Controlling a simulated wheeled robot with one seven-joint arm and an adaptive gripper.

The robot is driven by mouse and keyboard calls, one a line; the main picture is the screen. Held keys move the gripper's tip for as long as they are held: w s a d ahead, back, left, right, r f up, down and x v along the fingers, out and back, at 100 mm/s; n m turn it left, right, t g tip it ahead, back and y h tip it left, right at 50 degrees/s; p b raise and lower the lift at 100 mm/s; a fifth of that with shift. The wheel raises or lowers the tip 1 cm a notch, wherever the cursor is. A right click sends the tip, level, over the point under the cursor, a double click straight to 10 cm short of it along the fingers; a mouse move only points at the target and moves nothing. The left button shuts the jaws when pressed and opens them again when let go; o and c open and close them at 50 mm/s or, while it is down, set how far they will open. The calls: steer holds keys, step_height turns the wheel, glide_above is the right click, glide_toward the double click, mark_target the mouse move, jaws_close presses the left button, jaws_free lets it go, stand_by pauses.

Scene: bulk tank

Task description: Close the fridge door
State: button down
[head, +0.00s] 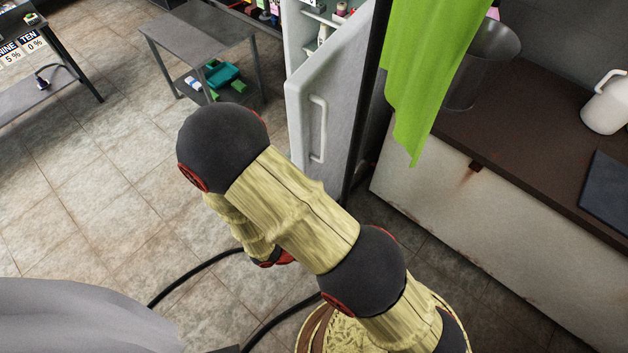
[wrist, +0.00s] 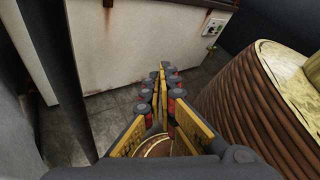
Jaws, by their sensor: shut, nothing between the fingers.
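The fridge door (head: 325,100) is white with a vertical white handle (head: 317,130). It stands open in the head view, swung out from the fridge, and shelves with bottles and jars (head: 322,25) show behind it. My gripper (wrist: 163,75) shows in the wrist view with its yellow fingers together and nothing between them. It points at the floor near a white counter front and is not touching anything I can see. In the head view my arm hides the gripper and the floor below the door. The fridge door cannot be told clearly in the wrist view.
A brown-topped counter (head: 500,130) runs along the right with a metal bucket (head: 480,65) and a white jug (head: 606,105). A green cloth (head: 418,75) hangs beside the door. A grey table (head: 195,38) stands at the back. Tiled floor (head: 110,170) is clear at left.

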steer(key=w+a+f+n+t+y+p, duration=0.1)
steer(key=w+a+f+n+t, duration=0.1)
steer(key=w+f+n+t, duration=0.5)
steer(key=w+a+f+n+t+y+p, duration=0.15)
steer(key=n+t, duration=0.35)
steer(key=n, duration=0.7)
steer(key=w+a+n+t+y, duration=0.4)
steer(key=w+a+n+y, duration=0.1)
steer(key=a+n, duration=0.3)
steer(key=w+b, duration=0.4)
steer(key=w, duration=0.7)
steer(key=shift+w+d+r+g, duration=0.2)
steer(key=shift+w+r+g, duration=0.1)
steer(key=shift+r, duration=0.05)
